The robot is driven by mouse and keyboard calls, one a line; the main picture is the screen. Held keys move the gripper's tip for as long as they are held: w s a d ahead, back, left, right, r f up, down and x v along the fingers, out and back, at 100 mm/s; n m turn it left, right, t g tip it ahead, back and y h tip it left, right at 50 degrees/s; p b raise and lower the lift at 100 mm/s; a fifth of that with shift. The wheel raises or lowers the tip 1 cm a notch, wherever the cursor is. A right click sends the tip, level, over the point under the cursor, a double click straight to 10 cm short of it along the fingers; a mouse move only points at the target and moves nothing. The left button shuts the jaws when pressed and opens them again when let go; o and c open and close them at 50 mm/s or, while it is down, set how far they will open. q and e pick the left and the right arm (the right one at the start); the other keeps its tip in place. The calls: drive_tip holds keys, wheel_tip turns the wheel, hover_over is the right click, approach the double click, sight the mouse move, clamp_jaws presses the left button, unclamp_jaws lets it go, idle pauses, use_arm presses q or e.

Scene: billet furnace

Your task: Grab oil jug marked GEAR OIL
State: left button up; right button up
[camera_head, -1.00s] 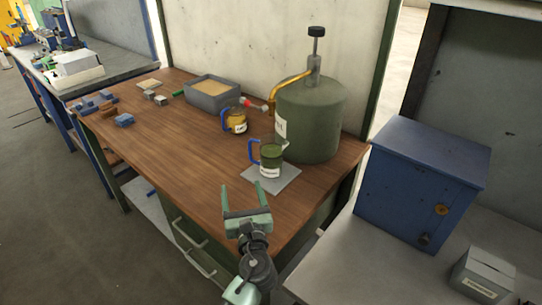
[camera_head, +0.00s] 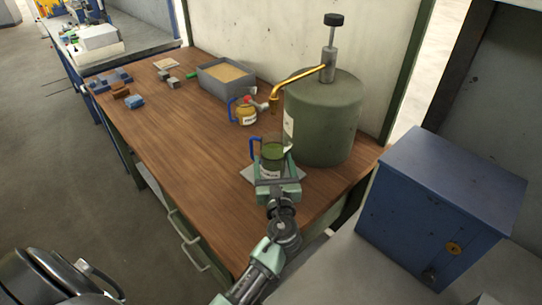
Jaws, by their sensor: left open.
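A dark green jug (camera_head: 272,153) with a blue handle and a white label stands upright on a grey mat (camera_head: 247,172) near the right end of the wooden bench. A yellow jug (camera_head: 246,114) with a blue handle, a white label and a red-tipped spout stands behind it, to the left. Neither label is readable at this size. My left gripper (camera_head: 273,164) is open at the green jug, its fingers on either side of the jug's lower body. It hides part of the label and mat; I cannot tell whether it touches. My right gripper is out of view.
A large green drum (camera_head: 323,122) with a brass-coloured pump spout stands close behind the green jug, to the right. A grey tray (camera_head: 227,79) and small blocks lie farther back. A blue cabinet (camera_head: 437,200) stands at right. The bench's left middle (camera_head: 190,140) is clear.

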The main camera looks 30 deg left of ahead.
sight(272, 144)
use_arm(q)
drive_tip(key=x, duration=0.4)
drive_tip(key=shift+w+d+p, duration=0.15)
drive_tip(key=shift+d+p, duration=0.05)
drive_tip(key=shift+p, duration=0.1)
drive_tip(key=shift+w+a, duration=0.2)
drive_tip(key=c, duration=1.3)
drive_tip(key=shift+r, duration=0.1)
drive_tip(key=shift+c, duration=1.1)
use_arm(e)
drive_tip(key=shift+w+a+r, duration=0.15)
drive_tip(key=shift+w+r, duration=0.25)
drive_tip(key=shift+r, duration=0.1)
